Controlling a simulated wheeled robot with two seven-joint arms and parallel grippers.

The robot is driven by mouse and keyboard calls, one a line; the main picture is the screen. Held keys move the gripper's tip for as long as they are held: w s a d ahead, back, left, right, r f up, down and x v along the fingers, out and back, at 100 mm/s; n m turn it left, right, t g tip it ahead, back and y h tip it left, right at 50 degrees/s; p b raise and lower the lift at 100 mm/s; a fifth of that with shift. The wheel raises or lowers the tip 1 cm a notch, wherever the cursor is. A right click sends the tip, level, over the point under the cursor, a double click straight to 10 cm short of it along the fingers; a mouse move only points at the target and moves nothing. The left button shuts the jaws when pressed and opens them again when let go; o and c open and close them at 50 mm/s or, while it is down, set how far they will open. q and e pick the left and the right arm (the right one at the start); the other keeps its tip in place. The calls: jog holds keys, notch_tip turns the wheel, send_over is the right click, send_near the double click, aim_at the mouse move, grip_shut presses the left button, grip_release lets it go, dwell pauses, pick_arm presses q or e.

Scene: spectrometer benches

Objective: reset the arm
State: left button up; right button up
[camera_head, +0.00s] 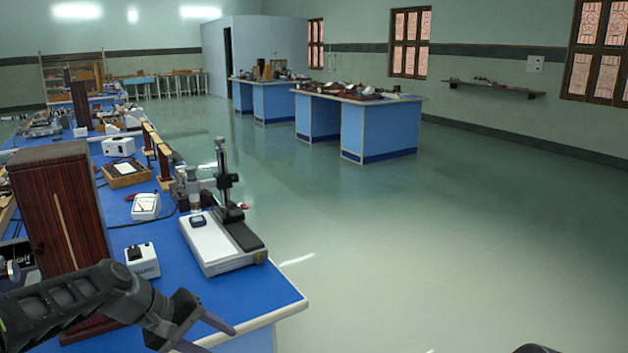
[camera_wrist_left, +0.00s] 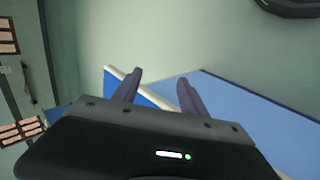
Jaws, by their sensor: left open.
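My left arm comes in at the lower left of the head view, over the near end of a blue-topped bench (camera_head: 262,292). My left gripper (camera_head: 222,338) is open and empty, with its fingers pointing to the lower right near the bench's front corner. In the left wrist view the gripper's two fingers (camera_wrist_left: 158,92) stand apart with nothing between them, and the blue bench top (camera_wrist_left: 245,115) and its pale edge show behind them. My right gripper is not in view.
On the bench, a tall dark wooden box (camera_head: 62,205) stands close behind my left arm. A microscope-like instrument (camera_head: 222,235), a white box with a dark top (camera_head: 142,260) and a meter (camera_head: 146,206) are beyond. The floor to the right is clear.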

pick_arm(q)
jog(key=s+d+f+m+g+y+p, duration=0.1)
jog(key=s+d+f+p, duration=0.1)
jog(key=s+f, duration=0.35)
jog(key=s+d+f+p, duration=0.1)
jog(key=s+d+f, duration=0.15)
jog(key=f, duration=0.65)
jog(key=s+d+f+m+g+y+p, duration=0.1)
jog(key=s+d+f+p, duration=0.15)
jog(key=f, duration=0.45)
jog(key=s+d+f+m+p, duration=0.1)
jog(key=s+f, duration=0.3)
jog(key=s, duration=0.5)
jog(key=s+d+f+m+g+p, duration=0.1)
jog(key=s+d+f, duration=0.2)
jog(key=s, duration=0.6)
jog(key=shift+s+d+f+m+p, duration=0.25)
jog(key=shift+d+f+m+p, duration=0.15)
jog(key=shift+d, duration=0.4)
jog(key=shift+c, duration=0.5)
